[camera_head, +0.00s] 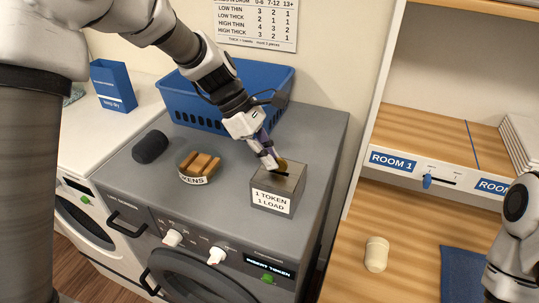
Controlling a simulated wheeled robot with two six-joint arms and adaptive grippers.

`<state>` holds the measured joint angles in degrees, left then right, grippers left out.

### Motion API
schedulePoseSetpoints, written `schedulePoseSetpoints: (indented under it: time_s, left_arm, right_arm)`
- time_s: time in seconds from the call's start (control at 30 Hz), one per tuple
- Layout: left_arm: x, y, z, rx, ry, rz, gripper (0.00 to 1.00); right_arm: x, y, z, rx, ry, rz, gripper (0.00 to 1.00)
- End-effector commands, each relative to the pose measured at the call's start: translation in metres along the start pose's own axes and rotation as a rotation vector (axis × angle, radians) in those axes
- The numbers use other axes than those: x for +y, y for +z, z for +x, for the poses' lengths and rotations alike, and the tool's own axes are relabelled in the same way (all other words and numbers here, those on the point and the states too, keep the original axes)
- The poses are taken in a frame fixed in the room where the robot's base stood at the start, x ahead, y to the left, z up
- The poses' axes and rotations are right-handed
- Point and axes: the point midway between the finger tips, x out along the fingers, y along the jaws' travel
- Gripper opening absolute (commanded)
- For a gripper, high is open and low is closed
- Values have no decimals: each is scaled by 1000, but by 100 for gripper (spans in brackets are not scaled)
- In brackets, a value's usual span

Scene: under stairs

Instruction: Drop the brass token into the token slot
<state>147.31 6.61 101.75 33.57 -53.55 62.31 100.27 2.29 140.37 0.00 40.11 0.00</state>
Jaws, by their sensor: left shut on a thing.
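My left gripper (274,163) reaches down from above and is shut on the brass token (282,164). It holds the token just above the top of a grey metal box (262,192) labelled "1 TOKEN 1 LOAD". The dark token slot (281,174) shows in the top of the box, close below the token. I cannot tell whether the token touches the slot. My right arm shows at the right edge, but its gripper fingers are out of view.
The box stands on a grey machine top with a token dish (198,168), a dark cylinder (150,146) and a blue basket (180,98) behind. A wooden shelf unit at the right holds a cream cylinder (376,254) and a blue mat (464,276).

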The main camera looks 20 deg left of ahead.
Motion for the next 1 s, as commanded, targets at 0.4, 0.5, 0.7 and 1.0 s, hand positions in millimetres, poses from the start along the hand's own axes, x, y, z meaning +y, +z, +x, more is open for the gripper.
schedulePoseSetpoints:
  time_s: [0.4, 0.5, 0.7, 1.0]
  left_arm:
    - [0, -5, 7, 0, -1, 0, 0]
    - [0, -6, 9, 0, -1, 0, 0]
    - [0, -6, 9, 0, -1, 0, 35]
    - [0, -6, 9, 0, -1, 0, 60]
  right_arm:
    - [0, 0, 2, 0, 0, 0, 40]
    - [0, 0, 3, 0, 0, 0, 40]
    - [0, 0, 2, 0, 0, 0, 40]
    - [0, 0, 2, 0, 0, 0, 40]
